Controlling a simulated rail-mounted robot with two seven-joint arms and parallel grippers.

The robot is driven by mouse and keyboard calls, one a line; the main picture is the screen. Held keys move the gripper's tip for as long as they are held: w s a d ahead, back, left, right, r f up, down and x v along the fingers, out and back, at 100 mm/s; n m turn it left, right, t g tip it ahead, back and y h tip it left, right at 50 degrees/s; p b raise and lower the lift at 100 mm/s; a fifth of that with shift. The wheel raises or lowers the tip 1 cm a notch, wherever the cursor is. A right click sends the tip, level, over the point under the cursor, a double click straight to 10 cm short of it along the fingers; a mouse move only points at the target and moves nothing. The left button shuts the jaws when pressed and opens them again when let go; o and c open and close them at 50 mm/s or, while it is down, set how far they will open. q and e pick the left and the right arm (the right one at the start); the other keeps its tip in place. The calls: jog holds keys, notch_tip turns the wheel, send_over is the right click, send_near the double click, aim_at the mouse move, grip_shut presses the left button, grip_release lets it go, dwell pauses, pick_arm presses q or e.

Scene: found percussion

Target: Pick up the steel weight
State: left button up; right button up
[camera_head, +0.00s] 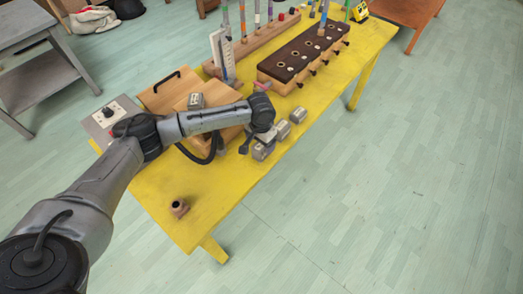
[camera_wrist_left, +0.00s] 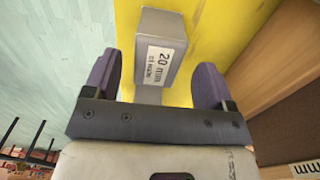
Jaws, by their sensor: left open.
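My left gripper (camera_head: 260,140) is open over the front edge of the yellow table, beside a group of small grey metal blocks. In the left wrist view, a grey steel block (camera_wrist_left: 160,45) with a white label reading "20 mm" stands between the two open fingers (camera_wrist_left: 155,75), with a gap on each side. In the head view, grey blocks show at the gripper (camera_head: 261,151) and in a short row to its right (camera_head: 282,130) (camera_head: 298,115). Another grey block (camera_head: 196,101) sits on a wooden box. I cannot tell which one is the steel weight.
The yellow table (camera_head: 215,190) also holds the wooden box (camera_head: 165,95), a dark-topped rack (camera_head: 300,55), a white card (camera_head: 222,55) and a small brown piece (camera_head: 179,208). A grey control box (camera_head: 108,115) stands at the left. The near table end is mostly clear.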

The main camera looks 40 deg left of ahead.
aim_at(262, 150)
pick_arm(q)
notch_tip(262, 150, down, 5)
jog(key=shift+d+f+b, duration=0.1)
jog(key=shift+d+b, duration=0.05)
jog(key=shift+b, duration=0.85)
jog(key=shift+c, duration=0.4)
jog(key=shift+c, duration=0.8)
jog(key=c, duration=1.2)
jog(key=shift+o, duration=0.2)
